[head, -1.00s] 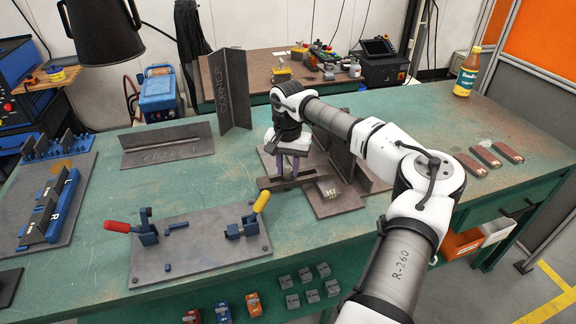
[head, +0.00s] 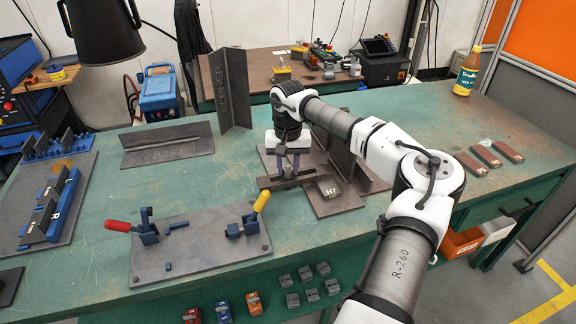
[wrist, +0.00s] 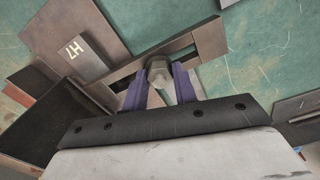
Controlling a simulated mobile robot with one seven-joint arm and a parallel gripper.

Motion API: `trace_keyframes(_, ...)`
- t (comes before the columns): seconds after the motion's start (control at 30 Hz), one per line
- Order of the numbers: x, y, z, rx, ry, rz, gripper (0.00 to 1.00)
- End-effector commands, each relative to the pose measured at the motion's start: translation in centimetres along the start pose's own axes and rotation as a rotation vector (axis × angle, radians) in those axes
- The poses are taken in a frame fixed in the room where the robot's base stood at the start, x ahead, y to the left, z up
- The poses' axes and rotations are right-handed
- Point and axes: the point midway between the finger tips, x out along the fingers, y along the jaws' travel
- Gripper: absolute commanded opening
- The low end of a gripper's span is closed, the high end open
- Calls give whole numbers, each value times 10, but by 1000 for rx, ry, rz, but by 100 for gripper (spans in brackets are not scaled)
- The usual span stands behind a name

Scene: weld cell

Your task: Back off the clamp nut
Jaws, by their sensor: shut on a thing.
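My gripper (head: 288,170) points straight down over the flat clamp bar (head: 267,183) on the workbench. In the wrist view its two purple fingers (wrist: 159,84) are shut on the clamp nut (wrist: 157,66), a grey metal nut with one finger on either side. The nut sits over the slot of the clamp bar (wrist: 208,40). In the head view the nut is mostly hidden between the fingers. A plate marked H7 (head: 340,200) lies just right of the bar; it also shows in the wrist view (wrist: 85,50).
Upright dark plates (head: 340,150) stand close to the right of my gripper. A fixture plate (head: 195,255) with red- and yellow-handled toggle clamps lies at front left. An angle piece (head: 233,90) stands behind. The bench between is clear.

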Motion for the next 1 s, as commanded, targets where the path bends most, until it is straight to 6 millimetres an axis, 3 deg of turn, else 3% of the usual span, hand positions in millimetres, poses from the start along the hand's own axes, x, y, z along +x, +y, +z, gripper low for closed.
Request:
trace_keyframes(0.07, -1, 0, 0, 0, 2, -1, 5)
trace_keyframes(0.1, -1, 0, 0, 0, 1, -1, 33)
trace_keyframes(0.23, 0, 0, 0, 0, 1, 0, 50)
trace_keyframes(0.63, -8, 0, 0, 1, 2, 2, 50)
trace_keyframes(0.77, -30, 0, -1, 1, 4, 1, 50)
trace_keyframes(1.0, -86, 0, -1, 1, 4, 1, 50)
